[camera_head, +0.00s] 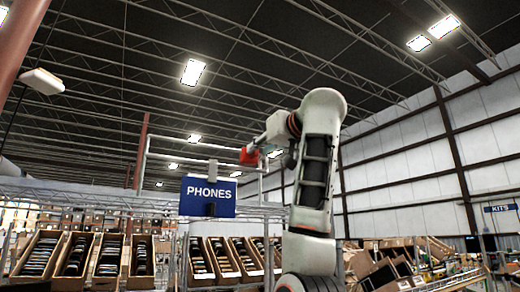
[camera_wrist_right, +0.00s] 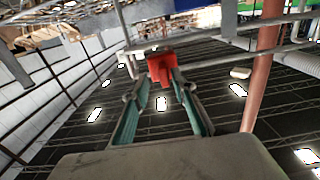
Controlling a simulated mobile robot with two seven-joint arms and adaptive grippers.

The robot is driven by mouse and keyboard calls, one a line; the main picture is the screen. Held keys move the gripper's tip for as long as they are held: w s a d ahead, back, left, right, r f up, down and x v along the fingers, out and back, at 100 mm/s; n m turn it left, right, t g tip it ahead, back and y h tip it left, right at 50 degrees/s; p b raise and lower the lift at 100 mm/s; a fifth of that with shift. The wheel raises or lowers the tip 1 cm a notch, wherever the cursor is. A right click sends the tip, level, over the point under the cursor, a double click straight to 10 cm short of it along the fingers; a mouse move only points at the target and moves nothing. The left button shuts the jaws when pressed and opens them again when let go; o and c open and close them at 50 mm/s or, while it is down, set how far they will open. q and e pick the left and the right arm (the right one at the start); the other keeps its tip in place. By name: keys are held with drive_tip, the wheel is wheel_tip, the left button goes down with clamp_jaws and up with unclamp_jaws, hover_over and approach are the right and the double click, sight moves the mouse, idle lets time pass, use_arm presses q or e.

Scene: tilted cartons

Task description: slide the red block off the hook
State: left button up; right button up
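The red block (camera_head: 249,156) is up near the right end of the white pipe frame, above and right of the PHONES sign. It also shows in the right wrist view (camera_wrist_right: 162,68), between the tips of my right gripper's teal-padded fingers. My right gripper (camera_head: 258,150) reaches it from the right in the head view. The hook cannot be made out clearly; pale pipes lie behind the block. My left gripper is not in view.
The blue PHONES sign (camera_head: 208,197) hangs below and left of the block. The white pipe frame (camera_head: 148,160) stands around it. Tilted cartons (camera_head: 74,255) fill racks below. A reddish column (camera_wrist_right: 264,70) stands at the right in the wrist view.

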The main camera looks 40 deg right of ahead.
drive_tip(key=shift+a, duration=0.1)
drive_tip(key=v, duration=1.2)
drive_tip(key=shift+f, duration=0.15)
idle(0.3)
